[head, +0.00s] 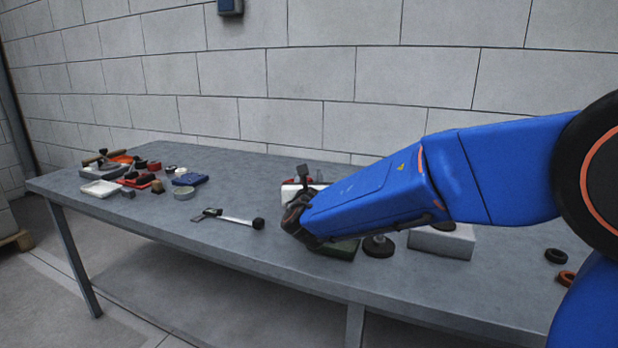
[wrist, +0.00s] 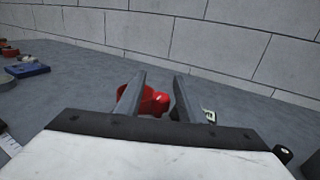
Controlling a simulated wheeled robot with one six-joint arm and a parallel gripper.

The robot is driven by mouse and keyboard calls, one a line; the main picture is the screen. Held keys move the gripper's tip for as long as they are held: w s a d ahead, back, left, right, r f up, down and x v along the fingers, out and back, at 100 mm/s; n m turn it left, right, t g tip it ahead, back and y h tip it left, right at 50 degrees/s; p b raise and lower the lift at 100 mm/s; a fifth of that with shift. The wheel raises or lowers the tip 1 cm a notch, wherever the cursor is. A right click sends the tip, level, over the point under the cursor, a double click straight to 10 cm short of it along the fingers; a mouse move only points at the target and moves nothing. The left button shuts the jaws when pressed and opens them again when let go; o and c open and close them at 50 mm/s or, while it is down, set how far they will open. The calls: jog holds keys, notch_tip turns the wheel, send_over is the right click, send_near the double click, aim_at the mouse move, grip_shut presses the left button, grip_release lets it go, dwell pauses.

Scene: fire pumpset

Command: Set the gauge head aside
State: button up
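My gripper (wrist: 160,80) is open in the wrist view, with its two grey fingers apart. In the head view my gripper (head: 298,200) is low over the middle of the table. A red rounded object (wrist: 158,101) lies on the table beyond the fingers, partly hidden by the left one. I see nothing held between the fingers. No gauge dial face shows clearly, so I cannot tell which object is the gauge head. A dark round piece (head: 378,247) stands on the table just right of my gripper, under my arm.
The grey table (head: 225,255) runs along a block wall. A long tool with a black end (head: 258,223) lies left of my gripper. A light grey block (head: 441,243) is to the right. Several small parts and a blue tray (head: 190,179) crowd the left end. Dark and orange rings (head: 556,256) lie far right.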

grip_shut()
